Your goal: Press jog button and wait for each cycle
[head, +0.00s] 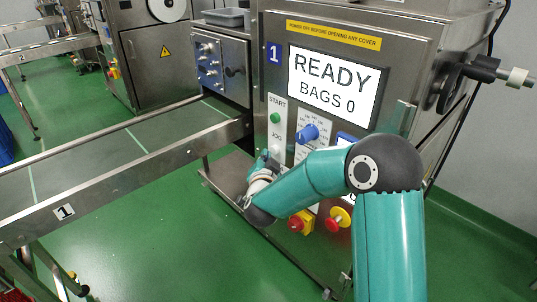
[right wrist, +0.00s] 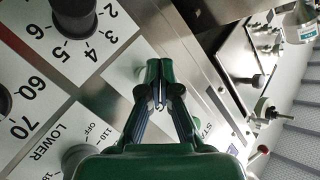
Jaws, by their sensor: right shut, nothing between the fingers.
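The packer's front panel (head: 300,130) carries a green START button (head: 275,117) with the JOG label (head: 276,136) below it. The screen (head: 333,84) reads READY, BAGS 0. My right gripper (head: 268,157) is at the panel just under the JOG label and covers the place below it, so the jog button is hidden in the head view. In the right wrist view the right gripper (right wrist: 158,84) is shut and empty, its fingertips close over the panel. Whether they touch the button cannot be told. My left gripper is not in view.
A conveyor (head: 130,165) marked 1 runs to the left. A handwheel shaft (head: 480,70) juts out at right.

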